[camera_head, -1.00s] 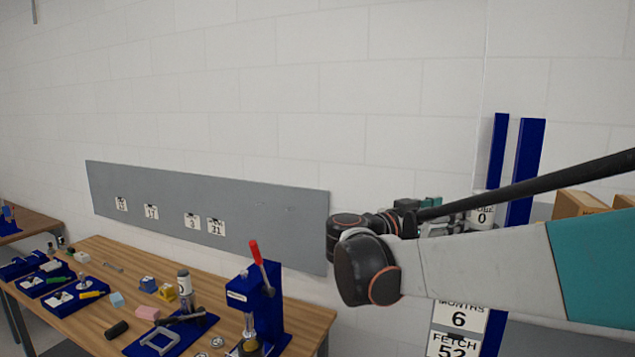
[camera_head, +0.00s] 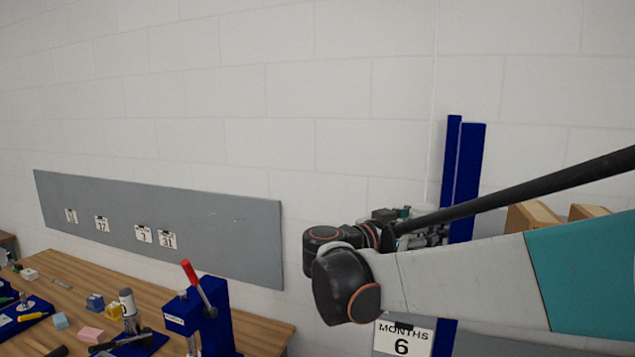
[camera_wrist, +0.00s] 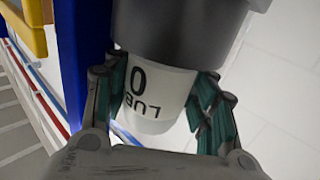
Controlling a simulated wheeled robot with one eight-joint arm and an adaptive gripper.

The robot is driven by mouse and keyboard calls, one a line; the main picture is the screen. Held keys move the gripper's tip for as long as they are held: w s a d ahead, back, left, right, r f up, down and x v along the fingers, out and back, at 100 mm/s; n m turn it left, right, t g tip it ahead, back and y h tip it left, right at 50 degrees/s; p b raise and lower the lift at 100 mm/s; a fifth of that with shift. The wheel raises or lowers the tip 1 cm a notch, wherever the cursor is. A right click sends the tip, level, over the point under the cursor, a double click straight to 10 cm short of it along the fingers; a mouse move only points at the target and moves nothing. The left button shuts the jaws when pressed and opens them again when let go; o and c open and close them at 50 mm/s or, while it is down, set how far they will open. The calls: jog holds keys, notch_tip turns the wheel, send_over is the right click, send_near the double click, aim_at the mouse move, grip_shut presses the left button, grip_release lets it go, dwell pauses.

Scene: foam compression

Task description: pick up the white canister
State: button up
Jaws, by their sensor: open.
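The white canister (camera_wrist: 152,92) is in the wrist view, with upside-down black lettering "LUBE 0" and a broad dark grey part above it in the picture. My gripper (camera_wrist: 165,78) is open, with one teal finger on each side of the canister's white part. I cannot tell whether the fingers touch it. In the head view, my gripper (camera_head: 402,221) is small and partly hidden behind my arm, beside a blue upright. I cannot make out the canister there.
Blue uprights (camera_head: 463,180) stand close beside my gripper, with cardboard boxes (camera_head: 532,215) to the right. A wooden bench (camera_head: 255,330) at lower left holds a blue press with a red handle (camera_head: 197,281), a grey-white container (camera_head: 128,302) and small blocks. A grey panel (camera_head: 240,235) hangs on the wall.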

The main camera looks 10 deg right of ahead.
jog(key=shift+s+a+r, duration=0.1)
jog(key=shift+s+a, duration=0.25)
jog(key=shift+a, duration=0.15)
jog(key=shift+c, duration=1)
jog(key=c, duration=0.5)
jog(key=shift+r, duration=0.1)
